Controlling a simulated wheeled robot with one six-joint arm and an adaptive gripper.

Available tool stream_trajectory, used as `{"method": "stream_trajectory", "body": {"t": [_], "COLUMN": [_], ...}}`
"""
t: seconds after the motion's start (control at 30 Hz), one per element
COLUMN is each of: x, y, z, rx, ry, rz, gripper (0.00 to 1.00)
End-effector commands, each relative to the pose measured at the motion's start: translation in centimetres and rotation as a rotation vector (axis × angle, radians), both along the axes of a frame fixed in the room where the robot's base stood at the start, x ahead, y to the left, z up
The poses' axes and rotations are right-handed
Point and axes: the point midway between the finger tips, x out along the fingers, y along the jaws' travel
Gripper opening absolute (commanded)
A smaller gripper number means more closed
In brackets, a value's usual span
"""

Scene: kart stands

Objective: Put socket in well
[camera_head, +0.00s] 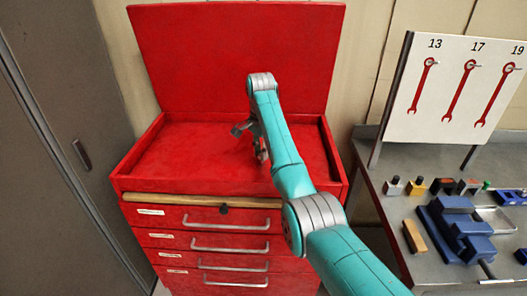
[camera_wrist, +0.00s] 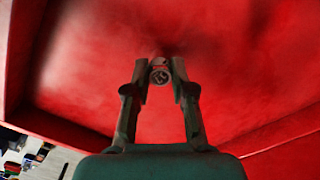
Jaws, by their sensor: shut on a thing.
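The socket (camera_wrist: 159,76) is a small round grey metal piece with a dark opening, seen end-on in the wrist view between the fingertips. My gripper (camera_wrist: 159,68) is shut on it. The open top of the red tool chest forms a shallow red well (camera_head: 185,150), with its lid raised behind. In the head view my gripper (camera_head: 261,152) is over this well, partly hidden by my teal arm; I cannot make out the socket there. In the wrist view the red floor (camera_wrist: 90,70) lies beyond the socket, and they look apart.
The chest's raised lid (camera_head: 235,55) stands at the back. Its side walls and front wooden strip (camera_head: 200,200) border the well. To the right, a workbench holds a blue vise (camera_head: 460,228), several small blocks and a wrench board (camera_head: 455,90). A grey cabinet (camera_head: 65,110) stands left.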

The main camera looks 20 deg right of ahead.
Motion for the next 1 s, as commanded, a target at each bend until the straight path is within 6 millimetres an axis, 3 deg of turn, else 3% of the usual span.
{"method": "stream_trajectory", "body": {"t": [0.43,0.47,0.53,0.87,1.0], "x": [-0.1,-0.1,-0.1,-0.1,0.1], "y": [0.3,0.3,0.3,0.3,-0.1], "z": [-0.9,-0.8,-0.8,-0.7,0.5], "rx": [0.000,0.000,0.000,0.000,0.000], "ry": [0.000,-0.001,-0.001,-0.001,-0.004], "rz": [0.000,0.000,0.000,0.000,0.000], "gripper": [0.00,0.31,0.49,0.49,0.49]}}
